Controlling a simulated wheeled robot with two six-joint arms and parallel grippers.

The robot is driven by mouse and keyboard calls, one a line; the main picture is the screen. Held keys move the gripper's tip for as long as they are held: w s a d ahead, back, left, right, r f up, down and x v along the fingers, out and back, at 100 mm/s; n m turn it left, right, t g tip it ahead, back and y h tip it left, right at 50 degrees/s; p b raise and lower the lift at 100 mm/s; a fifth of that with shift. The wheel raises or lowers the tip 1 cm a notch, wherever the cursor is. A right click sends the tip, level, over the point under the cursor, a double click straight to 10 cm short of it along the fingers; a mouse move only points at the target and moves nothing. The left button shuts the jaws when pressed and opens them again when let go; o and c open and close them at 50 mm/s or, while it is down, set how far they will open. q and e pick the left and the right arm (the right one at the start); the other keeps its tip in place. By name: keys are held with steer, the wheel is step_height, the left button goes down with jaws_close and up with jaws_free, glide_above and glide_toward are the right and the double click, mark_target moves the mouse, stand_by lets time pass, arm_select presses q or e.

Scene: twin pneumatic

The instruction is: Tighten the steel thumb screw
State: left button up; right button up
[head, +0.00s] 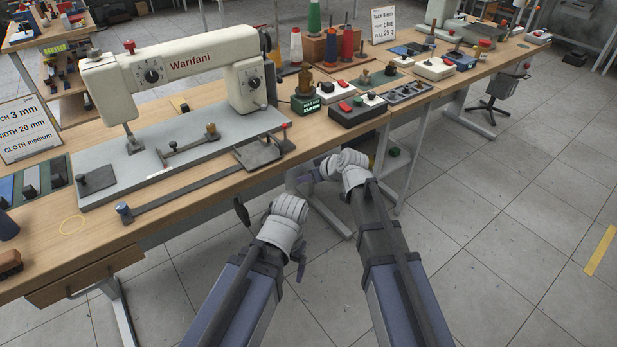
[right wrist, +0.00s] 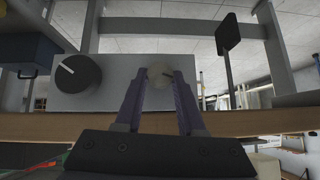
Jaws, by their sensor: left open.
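The steel thumb screw (right wrist: 160,75) shows in the right wrist view as a small round silvery head on a grey box (right wrist: 115,95), to the right of a large black knob (right wrist: 78,74). My right gripper (right wrist: 163,78) has its two purple fingers on either side of the screw head, with the tips seeming to touch it. In the head view my right gripper (head: 316,174) is at the table's front edge; the screw is hidden there. My left gripper (head: 301,262) hangs lower, in front of the table and apart from everything, its fingers hard to make out.
A Warifani sewing machine (head: 172,72) stands on the wooden table (head: 180,212). A dark paddle (head: 241,212) hangs below the front edge near my left wrist and also shows in the right wrist view (right wrist: 228,34). Open tiled floor lies to the right.

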jaws_close()
steer(key=shift+w+d, duration=0.1)
steer(key=shift+w+d+f+m+g+y+b, duration=0.2)
steer(key=shift+m+g+y+b, duration=0.7)
steer(key=shift+y+b, duration=1)
steer(key=shift+s+d+f+m+g+y+b, duration=0.2)
steer(key=shift+m+g+y+b, duration=0.25)
steer(key=shift+m+y+b, duration=1.4)
steer(key=shift+w+d+f+m+g+y+b, duration=0.1)
steer(key=shift+w+f+m+g+y+b, duration=0.5)
steer(key=shift+b, duration=2.05)
steer(key=shift+s+r+y, duration=0.35)
steer(key=shift+y, duration=0.2)
steer(key=o, duration=0.6)
jaws_free()
